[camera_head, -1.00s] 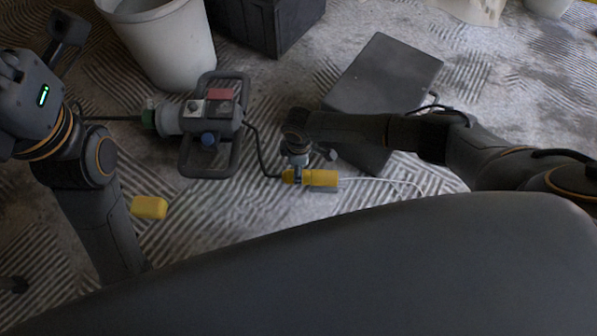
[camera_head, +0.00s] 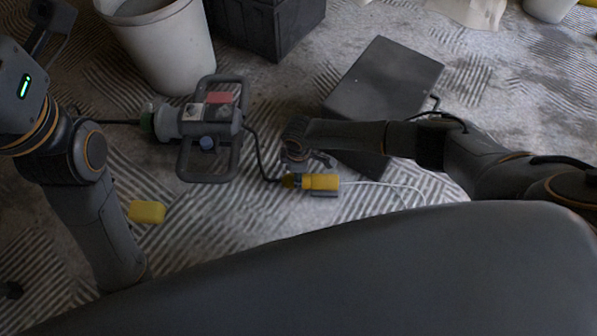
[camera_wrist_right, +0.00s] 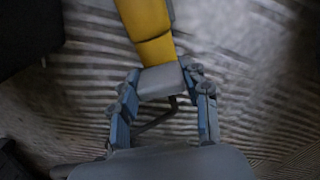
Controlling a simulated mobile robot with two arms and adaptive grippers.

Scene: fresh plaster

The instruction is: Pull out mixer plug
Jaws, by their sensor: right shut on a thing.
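The mixer (camera_head: 208,127), a grey machine with a looped frame, lies on the floor left of centre. My right gripper (camera_head: 296,169) reaches down at the plug. In the right wrist view its blue fingers (camera_wrist_right: 163,88) are shut on a grey part that continues into a yellow body (camera_wrist_right: 148,28). At upper left is my left arm's end (camera_head: 50,28); its fingers are not clear.
A dark grey box (camera_head: 385,85) stands just behind my right forearm. A white bucket (camera_head: 165,50) and a black crate (camera_head: 270,25) stand at the back. A yellow block (camera_head: 147,212) lies near my left arm. Ridged floor around the connector is mostly clear.

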